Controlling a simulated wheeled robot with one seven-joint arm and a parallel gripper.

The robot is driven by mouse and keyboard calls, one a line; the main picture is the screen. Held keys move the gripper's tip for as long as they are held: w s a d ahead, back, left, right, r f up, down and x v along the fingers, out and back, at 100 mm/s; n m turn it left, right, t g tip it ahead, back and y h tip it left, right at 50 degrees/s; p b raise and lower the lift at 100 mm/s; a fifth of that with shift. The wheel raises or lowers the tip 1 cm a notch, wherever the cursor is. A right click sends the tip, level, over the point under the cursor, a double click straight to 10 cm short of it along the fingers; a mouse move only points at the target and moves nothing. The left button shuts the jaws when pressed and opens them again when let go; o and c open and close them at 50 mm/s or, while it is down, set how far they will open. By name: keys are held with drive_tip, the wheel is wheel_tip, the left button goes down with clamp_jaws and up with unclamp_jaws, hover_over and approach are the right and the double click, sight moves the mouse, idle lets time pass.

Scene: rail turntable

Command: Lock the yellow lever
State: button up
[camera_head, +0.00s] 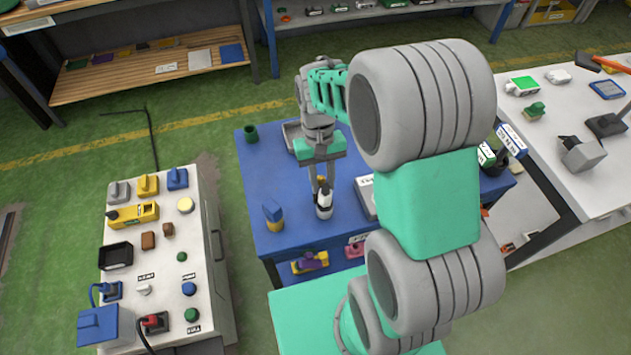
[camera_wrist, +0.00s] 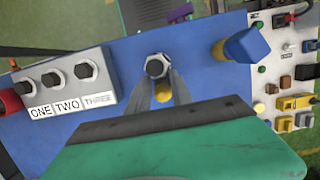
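A yellow lever-like piece (camera_head: 148,186) stands between a grey one (camera_head: 118,192) and a blue one (camera_head: 177,178) at the far end of the white console (camera_head: 170,260), left of my gripper. It also shows small at the right edge of the wrist view (camera_wrist: 303,119). A longer yellow box with a dark knob (camera_head: 133,214) lies just in front of them. My gripper (camera_head: 322,190) points down over the blue table, away from the console. Its fingers stand around or beside a white-and-black upright object (camera_head: 324,205), with a yellow part between them; contact is unclear.
The blue table (camera_head: 290,240) also holds a blue-and-yellow block (camera_head: 273,214), a dark green cup (camera_head: 251,133) and a grey box with black knobs (camera_wrist: 60,85). A floor gap separates table and console. A white bench (camera_head: 560,150) stands at the right.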

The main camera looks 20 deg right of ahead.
drive_tip(key=o, duration=0.4)
drive_tip(key=shift+s+f, duration=0.1)
drive_tip(key=shift+s, duration=0.3)
drive_tip(key=shift+w+p+v, duration=0.1)
drive_tip(key=shift+p+v, duration=1)
drive_tip(key=shift+v, duration=0.7)
drive_tip(key=shift+w+p+v, duration=0.15)
drive_tip(key=shift+p+v, duration=0.9)
drive_tip(key=shift+v, duration=0.75)
drive_tip(key=shift+f, duration=0.1)
